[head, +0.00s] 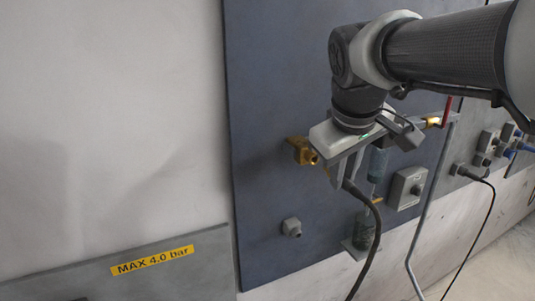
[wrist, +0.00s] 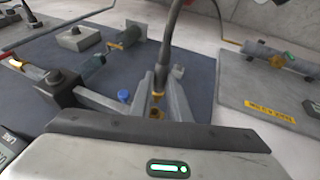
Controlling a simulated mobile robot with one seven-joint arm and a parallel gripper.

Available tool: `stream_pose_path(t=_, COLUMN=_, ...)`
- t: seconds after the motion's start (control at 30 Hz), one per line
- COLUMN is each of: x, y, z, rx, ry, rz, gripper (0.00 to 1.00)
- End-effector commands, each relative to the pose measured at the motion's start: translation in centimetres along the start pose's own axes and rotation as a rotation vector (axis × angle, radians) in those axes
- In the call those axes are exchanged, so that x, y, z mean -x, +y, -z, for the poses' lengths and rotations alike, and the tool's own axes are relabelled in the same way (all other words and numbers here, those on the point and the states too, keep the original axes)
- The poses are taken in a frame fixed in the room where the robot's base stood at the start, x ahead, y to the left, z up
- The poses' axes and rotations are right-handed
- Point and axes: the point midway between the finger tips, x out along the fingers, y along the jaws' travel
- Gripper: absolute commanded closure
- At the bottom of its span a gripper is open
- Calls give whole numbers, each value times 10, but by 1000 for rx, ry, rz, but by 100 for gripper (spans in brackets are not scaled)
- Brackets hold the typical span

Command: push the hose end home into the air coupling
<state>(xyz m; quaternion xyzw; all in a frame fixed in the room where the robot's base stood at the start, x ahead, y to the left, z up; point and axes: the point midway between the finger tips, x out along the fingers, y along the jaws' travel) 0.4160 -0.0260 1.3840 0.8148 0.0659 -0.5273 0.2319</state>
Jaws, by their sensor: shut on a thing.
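My gripper (head: 343,174) is shut on the dark hose (head: 377,225), close to its upper end. The hose hangs down in a curve below the jaws. In the wrist view the hose (wrist: 171,42) runs down between the two fingers of my gripper (wrist: 158,88). The brass air coupling (head: 302,151) sits on the blue-grey panel, just left of my gripper in the head view. Brass (wrist: 157,111) shows by the fingertips in the wrist view; I cannot tell whether it is the coupling or the hose's tip. The fingers hide the hose end, so contact with the coupling is unclear.
The panel's left part (head: 262,100) is bare. A yellow label (head: 152,260) marks a lower-left plate.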

Motion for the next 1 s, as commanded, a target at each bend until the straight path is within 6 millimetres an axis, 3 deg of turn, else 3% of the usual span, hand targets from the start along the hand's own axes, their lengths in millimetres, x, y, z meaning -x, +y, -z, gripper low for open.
stream_pose_path(t=0.4, x=-8, y=0, z=26, rx=12, ry=-37, rz=4, gripper=100)
stream_pose_path(t=1.0, x=-8, y=0, z=27, rx=12, ry=-39, rz=4, gripper=100)
